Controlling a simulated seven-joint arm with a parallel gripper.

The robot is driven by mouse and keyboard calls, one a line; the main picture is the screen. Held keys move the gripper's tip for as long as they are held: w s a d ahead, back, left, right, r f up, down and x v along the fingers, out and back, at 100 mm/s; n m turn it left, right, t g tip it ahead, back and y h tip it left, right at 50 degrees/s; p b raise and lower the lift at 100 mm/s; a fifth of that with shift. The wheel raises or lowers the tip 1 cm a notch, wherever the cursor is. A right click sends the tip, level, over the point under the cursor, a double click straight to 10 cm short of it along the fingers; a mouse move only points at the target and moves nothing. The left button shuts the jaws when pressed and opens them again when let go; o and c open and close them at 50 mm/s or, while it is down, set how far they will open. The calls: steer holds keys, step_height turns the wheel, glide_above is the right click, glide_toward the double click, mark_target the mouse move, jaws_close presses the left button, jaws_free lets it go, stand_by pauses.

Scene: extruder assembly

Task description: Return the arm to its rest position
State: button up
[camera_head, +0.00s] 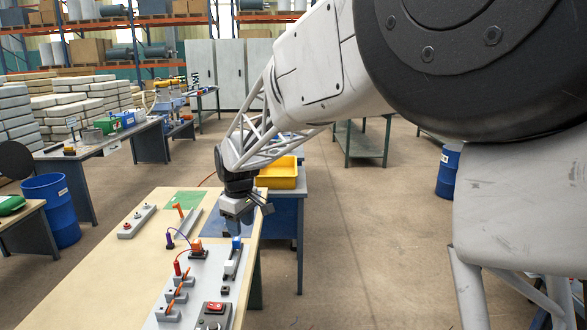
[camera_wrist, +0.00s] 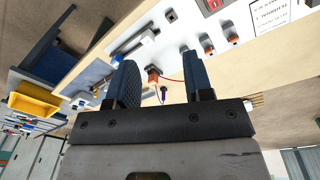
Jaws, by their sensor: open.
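My arm reaches from the right of the head view out over the workbench. My gripper (camera_head: 240,222) hangs above the far right part of the bench (camera_head: 105,290). In the wrist view my gripper (camera_wrist: 158,80) shows two dark fingers spread apart with nothing between them, so it is open and empty. The fingers look clear of the board, though the exact height cannot be told.
A yellow bin (camera_head: 277,174) stands on a blue table behind the bench. A grey strip with red knobs (camera_head: 137,221) and a green mat (camera_head: 185,201) lie on the bench. A blue barrel (camera_head: 50,210) stands at left.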

steer(key=s+d+r+m+t, duration=0.1)
steer(key=s+d+r+m, duration=0.2)
steer(key=s+d, duration=0.65)
steer(key=s+d+r+m, duration=0.3)
steer(key=s+d, duration=0.4)
steer(key=d, duration=0.5)
steer(key=s+d+f+m, duration=0.2)
steer(key=s+d, duration=0.3)
steer(key=s, duration=0.5)
steer(key=s+d+f+m, duration=0.2)
steer(key=s+d+m, duration=0.2)
steer(key=s, duration=0.7)
steer(key=shift+s+d+f+m+t, duration=0.15)
steer(key=shift+d+f+m+t, duration=0.2)
steer(key=shift+d, duration=0.65)
